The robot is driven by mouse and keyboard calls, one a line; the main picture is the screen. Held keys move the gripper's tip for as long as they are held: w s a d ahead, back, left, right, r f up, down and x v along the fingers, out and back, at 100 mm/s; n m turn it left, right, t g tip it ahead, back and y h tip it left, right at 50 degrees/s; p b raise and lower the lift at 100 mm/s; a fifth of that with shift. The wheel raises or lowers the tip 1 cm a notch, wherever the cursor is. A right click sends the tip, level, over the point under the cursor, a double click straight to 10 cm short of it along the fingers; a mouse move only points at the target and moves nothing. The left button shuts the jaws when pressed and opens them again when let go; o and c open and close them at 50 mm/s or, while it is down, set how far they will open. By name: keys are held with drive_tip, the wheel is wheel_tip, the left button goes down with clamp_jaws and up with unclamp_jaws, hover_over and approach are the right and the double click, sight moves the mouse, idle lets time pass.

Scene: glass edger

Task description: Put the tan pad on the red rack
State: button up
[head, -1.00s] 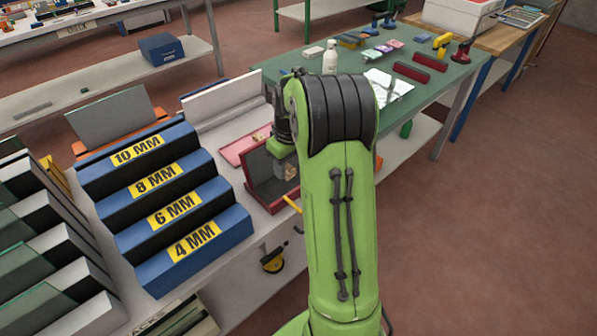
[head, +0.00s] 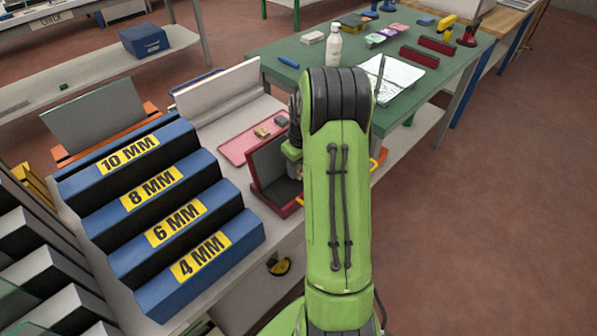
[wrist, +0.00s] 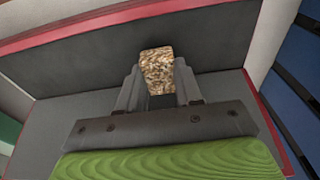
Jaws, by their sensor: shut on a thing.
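The tan pad (wrist: 157,72), a speckled tan block, is between the fingers of my gripper (wrist: 158,88) in the wrist view. My gripper is shut on it. The red rack (head: 265,168) has dark grey faces and red edges, and stands on the white bench in the head view. In the wrist view, the rack's dark face (wrist: 75,62) lies behind the pad; I cannot tell whether the pad touches it. In the head view my arm hides the pad and part of the rack.
A pink tray (head: 236,151) with small blocks lies behind the rack. A blue stepped rack (head: 160,200) with thickness labels stands left of it. A green table (head: 300,72) with a white bottle (head: 334,43) and tools is behind. Open floor (head: 500,200) lies at right.

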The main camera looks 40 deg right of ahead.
drive_tip(key=shift+f, duration=0.6)
drive_tip(key=shift+r, duration=0.15)
drive_tip(key=o, duration=1)
drive_tip(key=shift+f, duration=0.2)
drive_tip(key=shift+r, duration=0.1)
